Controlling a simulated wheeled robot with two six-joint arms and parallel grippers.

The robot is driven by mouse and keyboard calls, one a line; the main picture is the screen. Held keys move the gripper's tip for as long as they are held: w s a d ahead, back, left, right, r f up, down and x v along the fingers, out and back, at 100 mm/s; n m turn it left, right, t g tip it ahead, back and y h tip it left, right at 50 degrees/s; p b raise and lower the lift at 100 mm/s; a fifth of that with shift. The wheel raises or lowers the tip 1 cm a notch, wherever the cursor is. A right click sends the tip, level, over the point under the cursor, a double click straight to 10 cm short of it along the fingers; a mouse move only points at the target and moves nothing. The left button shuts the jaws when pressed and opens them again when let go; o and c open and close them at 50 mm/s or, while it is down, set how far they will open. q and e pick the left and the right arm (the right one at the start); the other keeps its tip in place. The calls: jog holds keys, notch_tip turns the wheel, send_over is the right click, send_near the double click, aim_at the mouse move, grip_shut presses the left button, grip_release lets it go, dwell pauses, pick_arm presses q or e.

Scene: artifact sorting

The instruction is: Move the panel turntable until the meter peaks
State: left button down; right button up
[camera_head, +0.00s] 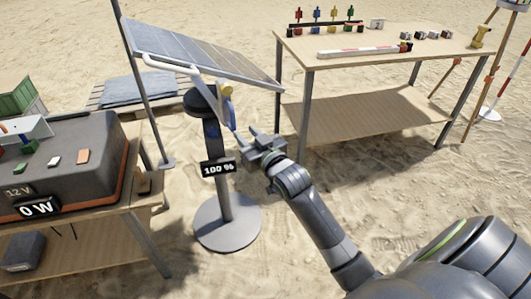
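The solar panel (200,50) is tilted on a dark post with a round grey base (227,222). The turntable head (201,101) is the dark disc on top of the post, under the panel. A yellow knob (226,90) and a thin blue part (231,115) show at its right side. The meter display (38,209) on the grey box at left reads 0 W. My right gripper (252,136) is open, just right of the post and below the blue part; I see nothing between its fingers. My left gripper is out of view.
The grey box (95,150), marked 12 V, stands on a wooden table at left. A wooden workbench (400,45) with small coloured figures and tools stands at back right. A thin dark pole (140,80) rises left of the panel. Sand lies open at right.

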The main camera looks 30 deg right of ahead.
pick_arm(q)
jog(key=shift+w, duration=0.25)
pick_arm(e)
jog(key=s, duration=0.9)
jog(key=shift+d, duration=0.15)
